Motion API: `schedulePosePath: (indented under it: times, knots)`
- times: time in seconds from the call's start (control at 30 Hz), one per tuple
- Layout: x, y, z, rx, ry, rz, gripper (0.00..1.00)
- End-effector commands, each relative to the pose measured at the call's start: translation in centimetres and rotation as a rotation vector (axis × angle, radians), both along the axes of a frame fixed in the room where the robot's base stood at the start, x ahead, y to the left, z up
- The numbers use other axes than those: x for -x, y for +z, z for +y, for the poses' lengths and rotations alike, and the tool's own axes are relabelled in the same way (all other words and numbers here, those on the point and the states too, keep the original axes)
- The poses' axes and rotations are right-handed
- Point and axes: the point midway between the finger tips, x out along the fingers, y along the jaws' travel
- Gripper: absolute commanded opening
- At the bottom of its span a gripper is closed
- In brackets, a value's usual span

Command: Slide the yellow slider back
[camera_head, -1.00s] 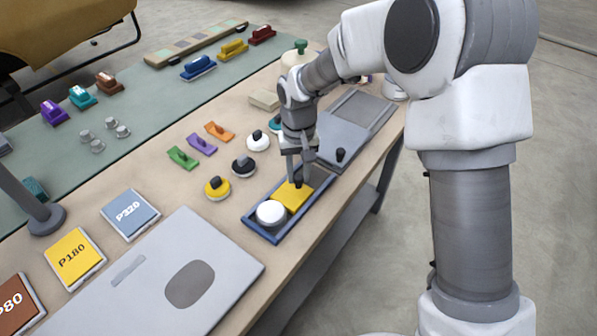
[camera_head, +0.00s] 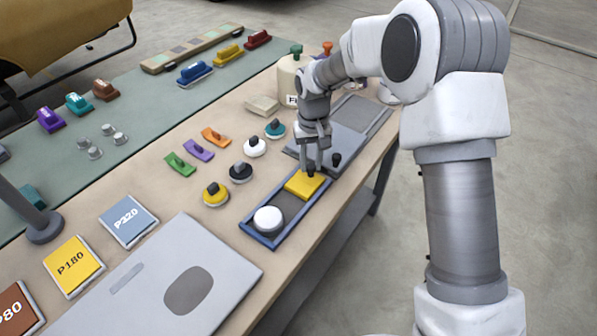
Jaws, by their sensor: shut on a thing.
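The yellow slider (camera_head: 303,185) is a flat yellow plate with a small dark knob (camera_head: 311,171). It lies in the far end of a blue-rimmed tray (camera_head: 291,221) near the table's right edge. A round white piece (camera_head: 268,219) sits in the near end of the same tray, with a gap of bare tray floor between it and the slider. My gripper (camera_head: 312,168) points down over the slider and is shut on its knob. The fingers partly hide the knob.
A grey board with a second dark knob (camera_head: 337,159) lies just beyond the tray. Round-based knobs (camera_head: 215,194) and small coloured handles (camera_head: 179,165) stand to the left. A grey plate (camera_head: 150,290) lies in front.

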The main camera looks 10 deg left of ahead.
Motion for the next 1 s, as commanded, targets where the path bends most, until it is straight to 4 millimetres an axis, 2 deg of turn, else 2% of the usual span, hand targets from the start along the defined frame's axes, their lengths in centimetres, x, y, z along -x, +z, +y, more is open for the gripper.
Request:
schedulePosePath:
  times: [0.13,0.43,0.47,0.6,0.87,1.0]
  knots:
    - [-1.13,0.07,-0.44,-0.001,0.001,0.001,0.0]
    - [-1.4,0.08,-0.59,0.0,0.0,-0.003,0.0]
    - [-1.41,0.08,-0.6,0.0,0.0,-0.003,0.37]
    - [-1.3,0.04,-0.55,0.0,0.001,-0.001,0.62]
    - [-1.1,-0.02,-0.44,-0.001,0.002,0.004,0.62]
    - [-1.11,0.64,-0.41,-0.001,0.002,0.004,0.62]
